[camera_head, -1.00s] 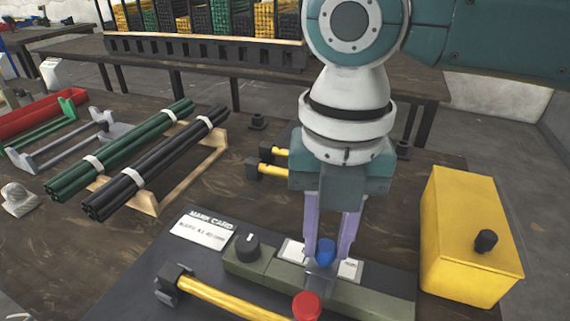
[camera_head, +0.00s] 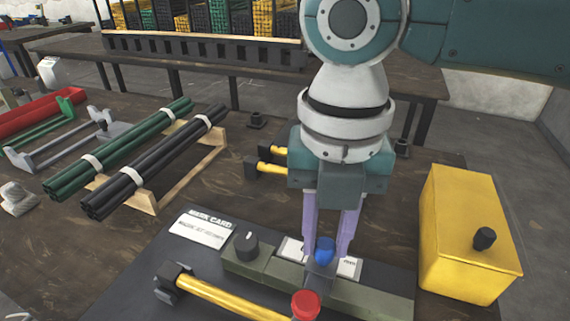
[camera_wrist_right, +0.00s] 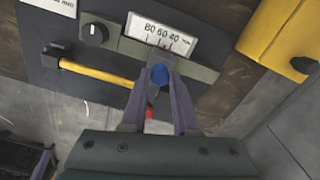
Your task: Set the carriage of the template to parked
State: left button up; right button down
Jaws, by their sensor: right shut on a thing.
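The template is a green-grey bar (camera_head: 371,303) on a dark board, with a white scale plate (camera_head: 349,267) behind it. The wrist view shows the scale (camera_wrist_right: 163,36) with the numbers 80, 60 and 40. A small grey carriage with a blue knob (camera_head: 325,250) sits on the bar; the knob also shows in the wrist view (camera_wrist_right: 160,74). My right gripper (camera_head: 329,249) points down with its lilac fingers shut on the blue knob. The fingers hide parts of the scale.
A black dial (camera_head: 247,246) and a red button (camera_head: 306,304) are close by. A yellow bar handle (camera_head: 225,298) lies along the board's front. A yellow box (camera_head: 469,235) stands right of the board. Black rods (camera_head: 155,163) and green rods (camera_head: 120,150) lie on wooden racks at left.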

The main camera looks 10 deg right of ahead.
jog(key=shift+s+d+r+p, duration=0.15)
jog(key=shift+d+r+p, duration=0.05)
jog(key=shift+p, duration=0.2)
jog(key=s+d+p, duration=0.1)
jog(key=d+p, duration=0.1)
jog(key=s+d+p, duration=0.1)
jog(key=s+d, duration=0.1)
jog(key=s+d+p, duration=0.1)
jog(key=d+p, duration=0.1)
jog(key=shift+s+d+p, duration=0.15)
jog(key=shift+d+p, duration=0.05)
jog(key=shift+p, duration=0.15)
jog(key=shift+f, duration=0.1)
jog(key=c, duration=0.7)
grip_release()
jog(key=shift+s+d, duration=0.1)
jog(key=shift+d, duration=0.05)
jog(key=shift+o, duration=0.2)
